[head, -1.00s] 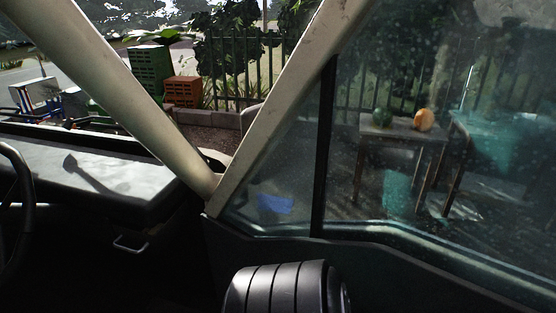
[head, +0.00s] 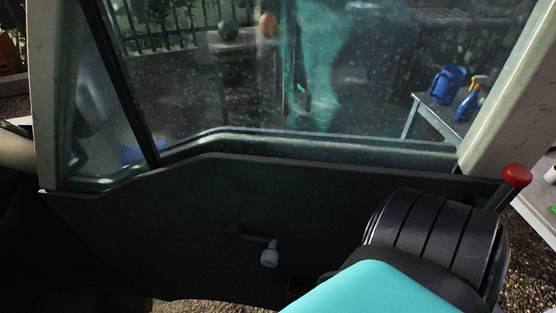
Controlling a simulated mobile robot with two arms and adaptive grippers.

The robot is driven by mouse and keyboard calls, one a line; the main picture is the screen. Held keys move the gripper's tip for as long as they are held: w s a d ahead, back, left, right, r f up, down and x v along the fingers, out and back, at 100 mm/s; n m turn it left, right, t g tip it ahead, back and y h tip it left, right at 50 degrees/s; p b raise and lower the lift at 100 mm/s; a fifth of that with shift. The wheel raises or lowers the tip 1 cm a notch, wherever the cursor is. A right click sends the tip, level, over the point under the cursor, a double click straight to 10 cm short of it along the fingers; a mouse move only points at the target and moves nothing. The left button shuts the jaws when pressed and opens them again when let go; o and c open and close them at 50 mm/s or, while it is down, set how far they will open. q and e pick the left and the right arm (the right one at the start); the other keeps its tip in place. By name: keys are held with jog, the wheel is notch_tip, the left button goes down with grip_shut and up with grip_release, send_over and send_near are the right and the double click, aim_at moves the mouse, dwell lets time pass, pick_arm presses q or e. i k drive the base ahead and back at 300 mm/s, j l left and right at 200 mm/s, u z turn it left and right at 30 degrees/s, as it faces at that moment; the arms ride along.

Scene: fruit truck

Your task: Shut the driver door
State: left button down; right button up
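The driver door fills most of the head view. It has a dark inner panel (head: 185,235) with a small window crank (head: 262,250) and a dusty window (head: 220,90) in a pale frame. A strip of ground shows below the panel's lower edge, and open outdoor space shows right of the door's rear frame (head: 515,85). The door looks ajar, but its latch edge is largely hidden by my arm, so I cannot tell how wide the gap is. My black and teal arm link covers the lower right. Neither gripper is in view.
A red knob (head: 516,175) on a dark rod stands beside the door's rear edge. Outside, a small table (head: 440,118) holds a blue container (head: 449,83) and a spray bottle (head: 471,98). A pale tabletop (head: 541,212) shows at the far right.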

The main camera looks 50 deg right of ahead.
aim_at(158, 218)
jog(key=k+l+z, duration=0.1)
jog(key=z, duration=1.05)
jog(key=l, duration=0.55)
jog(key=l+u, duration=0.25)
jog(key=l, duration=0.4)
jog(key=l+u, duration=0.25)
jog(key=l, duration=0.4)
jog(key=k+l+u, duration=0.1)
jog(key=l+u, duration=0.15)
jog(key=l, duration=0.35)
jog(key=u, duration=0.45)
